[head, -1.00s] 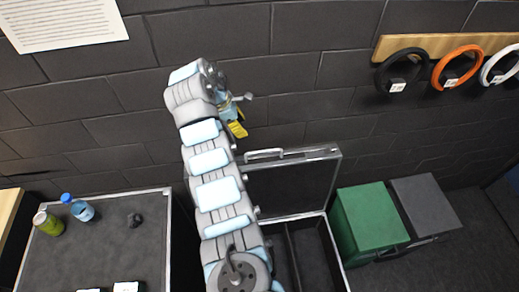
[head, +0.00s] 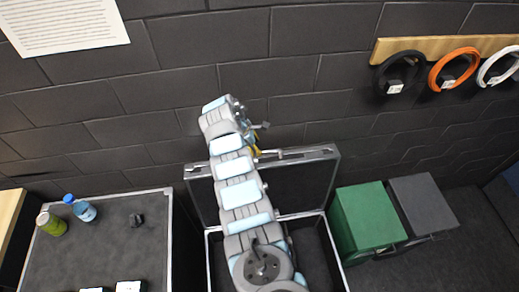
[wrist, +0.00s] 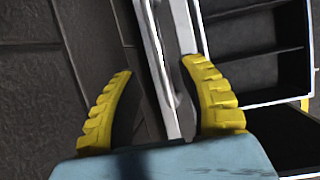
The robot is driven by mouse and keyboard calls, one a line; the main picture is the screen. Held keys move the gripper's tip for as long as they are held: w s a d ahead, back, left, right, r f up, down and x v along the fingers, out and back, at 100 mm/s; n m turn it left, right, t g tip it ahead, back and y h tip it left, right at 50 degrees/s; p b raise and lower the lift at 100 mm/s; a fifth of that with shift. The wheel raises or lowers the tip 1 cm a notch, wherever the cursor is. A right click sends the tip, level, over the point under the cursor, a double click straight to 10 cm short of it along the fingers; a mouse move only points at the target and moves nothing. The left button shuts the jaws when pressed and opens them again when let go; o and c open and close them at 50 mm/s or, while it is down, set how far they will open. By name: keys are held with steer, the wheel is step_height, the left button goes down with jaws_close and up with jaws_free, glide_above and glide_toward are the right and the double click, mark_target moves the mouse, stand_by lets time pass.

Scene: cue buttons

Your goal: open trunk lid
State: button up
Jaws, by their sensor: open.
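The trunk lid (head: 305,178) stands raised near the dark wall, a dark panel with a silver frame, partly hidden by my arm. Below it the open trunk (head: 334,246) shows a dark inside. My gripper (head: 258,142) is at the lid's top edge in the head view, its fingers mostly hidden by my arm. In the wrist view my gripper (wrist: 158,70) is open, with two yellow fingers apart. The lid's silver rim (wrist: 178,28) runs between them, nearer the right finger; whether they touch is unclear.
A green box (head: 368,215) and a grey box (head: 424,204) stand right of the trunk. At left a dark table (head: 110,245) holds a green can (head: 51,224) and a blue-capped bottle (head: 82,209). Rings (head: 454,67) hang on the wall at upper right.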

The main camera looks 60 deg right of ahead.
steer(key=shift+x, duration=1.85)
jaws_close()
